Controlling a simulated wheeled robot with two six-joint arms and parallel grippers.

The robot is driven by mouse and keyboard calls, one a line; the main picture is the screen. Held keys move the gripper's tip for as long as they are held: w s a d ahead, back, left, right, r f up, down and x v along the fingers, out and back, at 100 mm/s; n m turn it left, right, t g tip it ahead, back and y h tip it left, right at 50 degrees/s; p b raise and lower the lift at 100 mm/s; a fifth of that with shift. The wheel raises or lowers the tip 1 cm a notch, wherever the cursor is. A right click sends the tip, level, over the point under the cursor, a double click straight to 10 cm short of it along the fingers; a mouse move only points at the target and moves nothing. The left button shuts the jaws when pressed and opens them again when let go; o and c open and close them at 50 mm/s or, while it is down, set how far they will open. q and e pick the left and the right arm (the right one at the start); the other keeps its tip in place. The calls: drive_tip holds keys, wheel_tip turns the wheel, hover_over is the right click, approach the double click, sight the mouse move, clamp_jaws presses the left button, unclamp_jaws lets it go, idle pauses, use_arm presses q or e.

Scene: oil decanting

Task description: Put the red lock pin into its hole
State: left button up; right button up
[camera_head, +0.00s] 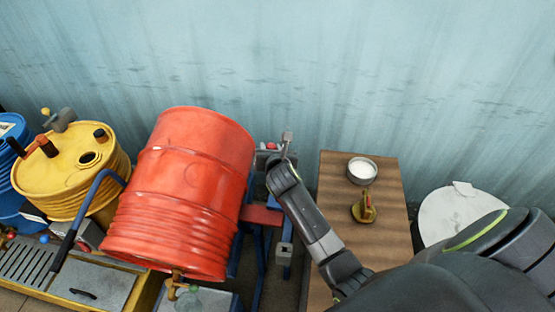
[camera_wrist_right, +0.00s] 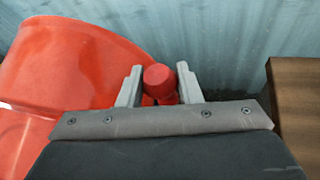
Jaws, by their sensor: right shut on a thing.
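The red lock pin (camera_wrist_right: 158,77) has a round red head and sits between the two grey fingers of my right gripper (camera_wrist_right: 160,85) in the right wrist view. The gripper is shut on it. In the head view my right gripper (camera_head: 286,142) is just right of the tilted red drum (camera_head: 190,190), near the top of the drum's stand. The pin cannot be made out clearly there, and its hole is hidden. In the wrist view the red drum (camera_wrist_right: 65,95) is left of the pin. My left gripper is not in view.
A wooden table (camera_head: 335,170) stands to the right, with a metal bowl of white material (camera_head: 362,170) and a small brass-coloured object (camera_head: 363,209). A yellow drum (camera_head: 75,165) and a blue drum (camera_head: 12,190) stand at left. A corrugated wall (camera_head: 330,70) closes the back.

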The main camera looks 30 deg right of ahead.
use_arm(q)
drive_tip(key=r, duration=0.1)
drive_tip(key=p, duration=0.1)
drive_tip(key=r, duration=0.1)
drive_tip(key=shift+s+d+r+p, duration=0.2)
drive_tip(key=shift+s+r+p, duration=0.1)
drive_tip(key=shift+p, duration=0.1)
use_arm(e)
wheel_tip(320, 180, down, 7)
drive_tip(key=s+d, duration=0.1)
drive_tip(key=s, duration=0.1)
drive_tip(key=shift+r+n+y, duration=0.15)
drive_tip(key=shift+n+y, duration=0.15)
drive_tip(key=shift+y, duration=0.1)
use_arm(q)
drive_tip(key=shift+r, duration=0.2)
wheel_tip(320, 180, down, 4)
drive_tip(key=b, duration=0.4)
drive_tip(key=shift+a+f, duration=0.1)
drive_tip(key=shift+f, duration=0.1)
use_arm(e)
wheel_tip(320, 180, down, 6)
drive_tip(key=shift+r, duration=0.1)
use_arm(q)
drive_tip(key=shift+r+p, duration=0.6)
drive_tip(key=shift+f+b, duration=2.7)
use_arm(e)
wheel_tip(320, 180, down, 6)
